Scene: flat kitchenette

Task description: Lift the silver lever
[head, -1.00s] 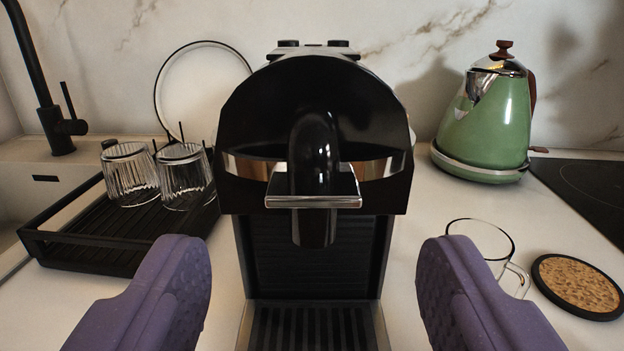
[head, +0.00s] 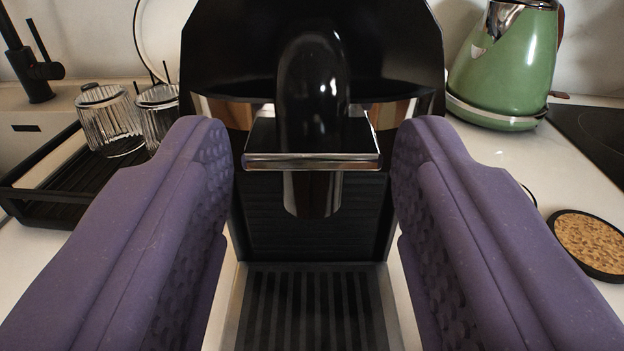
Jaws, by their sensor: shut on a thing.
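The silver lever (head: 312,160) is a flat bar with a shiny front edge on the front of the black coffee machine (head: 235,50). It lies level across the machine's rounded black spout (head: 312,90). My gripper (head: 313,145) has one purple finger at each end of the lever and is shut on it. The fingertips partly hide the machine's sides. The ribbed drip tray (head: 310,305) shows below, between the fingers.
Ribbed glasses (head: 112,120) stand on a black rack (head: 40,200) at the left, near a black tap (head: 35,70). A green kettle (head: 505,70), a cork coaster (head: 590,243) and a dark hob (head: 598,135) are at the right.

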